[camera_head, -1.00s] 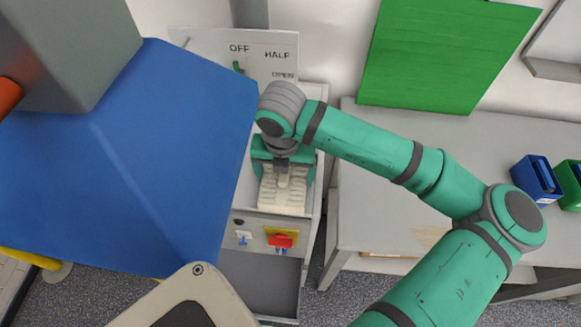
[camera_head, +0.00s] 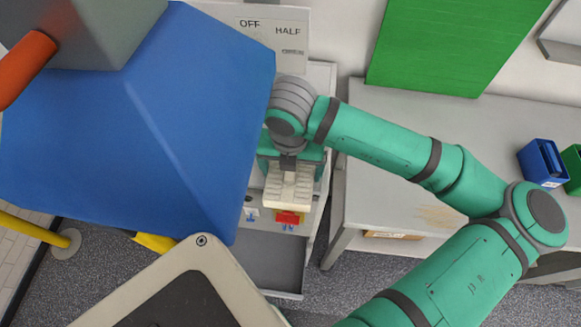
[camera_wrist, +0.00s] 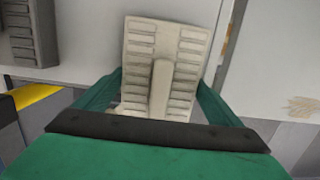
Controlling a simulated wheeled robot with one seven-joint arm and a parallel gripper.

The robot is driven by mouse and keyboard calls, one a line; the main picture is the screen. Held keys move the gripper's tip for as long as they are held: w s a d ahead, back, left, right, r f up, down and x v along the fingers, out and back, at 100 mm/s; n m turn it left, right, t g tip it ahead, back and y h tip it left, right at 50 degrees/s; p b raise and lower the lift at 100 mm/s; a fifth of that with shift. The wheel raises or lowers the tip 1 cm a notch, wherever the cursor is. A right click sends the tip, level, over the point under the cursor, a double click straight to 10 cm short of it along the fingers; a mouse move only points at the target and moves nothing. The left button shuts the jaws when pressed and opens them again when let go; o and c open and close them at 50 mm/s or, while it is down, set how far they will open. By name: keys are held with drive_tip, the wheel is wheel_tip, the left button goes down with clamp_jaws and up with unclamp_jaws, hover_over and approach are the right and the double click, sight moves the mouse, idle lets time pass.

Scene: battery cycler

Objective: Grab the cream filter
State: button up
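The cream filter (camera_head: 288,188) is a pale ribbed block with a raised bar along its middle. It is below my gripper (camera_head: 289,158) in the head view, in front of the white cabinet. In the wrist view the cream filter (camera_wrist: 165,65) fills the upper middle, slightly tilted. The green fingers of my gripper (camera_wrist: 160,92) lie along both sides of its near end and appear shut on it. The fingertips are partly hidden behind the filter.
A large blue hood (camera_head: 130,130) stands close on the left of my gripper. A grey bench (camera_head: 385,195) is on the right, with blue (camera_head: 542,163) and green bins. A red switch (camera_head: 288,217) shows on the cabinet just below the filter. An open grey tray (camera_head: 268,265) lies below.

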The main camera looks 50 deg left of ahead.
drive_tip(key=shift+o, duration=0.6)
drive_tip(key=shift+w, duration=0.1)
drive_tip(key=shift+r, duration=0.1)
drive_tip(key=r, duration=0.6)
drive_tip(key=shift+s+d, duration=0.15)
drive_tip(key=shift+s, duration=0.2)
drive_tip(key=shift+w+r, duration=0.1)
drive_tip(key=shift+r, duration=0.35)
drive_tip(key=shift+d+r, duration=0.15)
drive_tip(key=shift+r, duration=0.3)
